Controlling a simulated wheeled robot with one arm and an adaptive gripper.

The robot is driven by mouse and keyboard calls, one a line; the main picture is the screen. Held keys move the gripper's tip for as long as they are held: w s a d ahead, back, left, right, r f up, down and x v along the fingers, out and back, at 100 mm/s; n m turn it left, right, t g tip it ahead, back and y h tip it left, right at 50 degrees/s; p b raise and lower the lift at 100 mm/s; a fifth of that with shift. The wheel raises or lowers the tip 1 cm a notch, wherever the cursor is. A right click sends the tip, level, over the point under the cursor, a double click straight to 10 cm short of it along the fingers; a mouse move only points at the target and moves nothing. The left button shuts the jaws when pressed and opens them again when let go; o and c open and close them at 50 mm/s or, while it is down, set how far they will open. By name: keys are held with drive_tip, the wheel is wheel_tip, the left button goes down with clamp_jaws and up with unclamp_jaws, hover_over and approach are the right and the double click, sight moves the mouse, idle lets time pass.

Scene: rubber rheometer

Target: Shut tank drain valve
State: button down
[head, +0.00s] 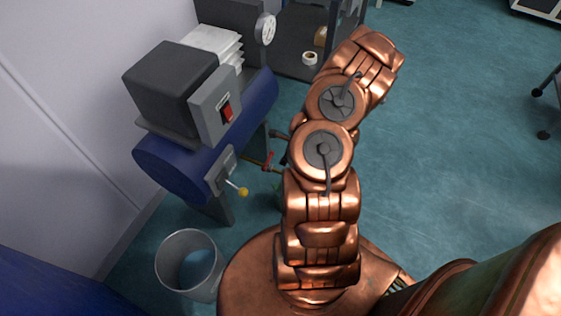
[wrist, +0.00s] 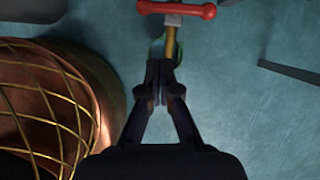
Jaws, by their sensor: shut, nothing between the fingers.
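The blue tank (head: 160,165) stands by the wall at the left in the head view. A small drain valve with a red handle (head: 267,162) sits on a thin brass pipe at its right side. In the wrist view the red handle (wrist: 175,9) lies crosswise at the top edge, with the brass pipe (wrist: 170,42) running down from it. My gripper (wrist: 163,65) is shut and empty. Its fingertips appear just below the pipe's lower end in the picture; I cannot tell whether they touch it. In the head view my arm mostly hides the gripper.
A dark motor box (head: 172,88) with a red switch (head: 226,112) tops the tank. A yellow-knobbed lever (head: 243,191) sticks out from its near end. A metal bin (head: 189,262) stands in front. A dark rack (head: 290,45) stands behind. Open floor (head: 450,130) lies right.

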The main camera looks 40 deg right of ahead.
drive_tip(key=shift+p+v, duration=0.35)
drive_tip(key=shift+v, duration=2.5)
drive_tip(key=shift+a, duration=0.1)
